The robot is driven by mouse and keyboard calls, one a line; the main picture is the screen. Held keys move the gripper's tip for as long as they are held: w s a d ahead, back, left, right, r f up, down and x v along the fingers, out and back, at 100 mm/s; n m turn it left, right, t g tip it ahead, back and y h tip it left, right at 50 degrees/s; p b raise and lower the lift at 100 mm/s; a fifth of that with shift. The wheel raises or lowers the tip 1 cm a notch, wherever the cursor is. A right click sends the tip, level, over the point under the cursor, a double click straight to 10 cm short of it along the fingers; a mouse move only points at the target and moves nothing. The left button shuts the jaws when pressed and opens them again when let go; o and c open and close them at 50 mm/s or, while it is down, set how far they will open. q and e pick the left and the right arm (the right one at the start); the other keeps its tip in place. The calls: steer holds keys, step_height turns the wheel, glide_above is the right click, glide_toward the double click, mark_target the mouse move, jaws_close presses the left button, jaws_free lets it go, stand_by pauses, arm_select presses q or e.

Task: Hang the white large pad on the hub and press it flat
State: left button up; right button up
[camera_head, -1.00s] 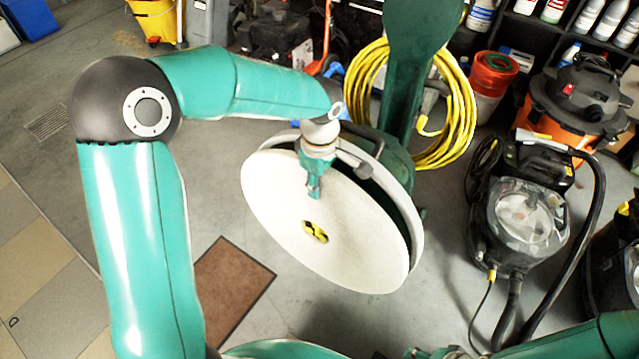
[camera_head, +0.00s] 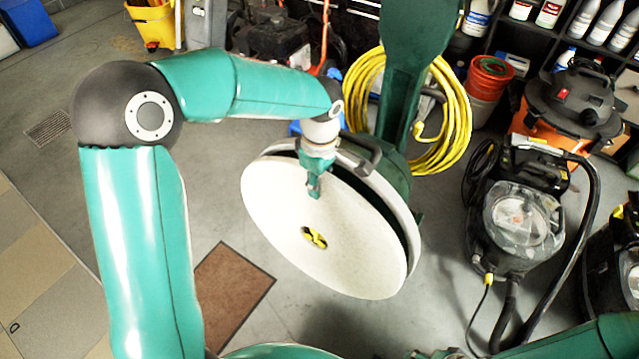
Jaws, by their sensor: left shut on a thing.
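The white large pad (camera_head: 275,215) is a round disc that faces me at a slant, in front of the tilted green floor machine (camera_head: 415,75). The yellow and black hub (camera_head: 314,238) shows through the pad's centre hole. A dark gap shows between the pad and the machine's pale rim (camera_head: 408,215) along the top and right, so the pad is not flat there. My left gripper (camera_head: 314,188) is shut on the pad's upper edge, with its tips over the front face. The far side of the grip is hidden. My right arm shows at the lower right, but its gripper cannot be made out.
A coiled yellow hose (camera_head: 455,120) hangs behind the machine. A black wet vacuum (camera_head: 520,215) stands at the right, with an orange vacuum (camera_head: 575,105) behind it. A brown mat (camera_head: 232,290) lies on the floor below left. The floor left of the pad is clear.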

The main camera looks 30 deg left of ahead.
arm_select(q)
steer(key=shift+w+r+p, duration=0.2)
steer(key=shift+r+p, duration=0.1)
steer(key=shift+r, duration=0.25)
steer(key=shift+w+r+p, duration=0.15)
steer(key=shift+r+p, duration=0.15)
steer(key=shift+r, duration=0.2)
steer(key=o, duration=0.8)
steer(key=shift+s, duration=0.1)
steer(key=shift+o, duration=0.7)
steer(key=shift+f, duration=0.15)
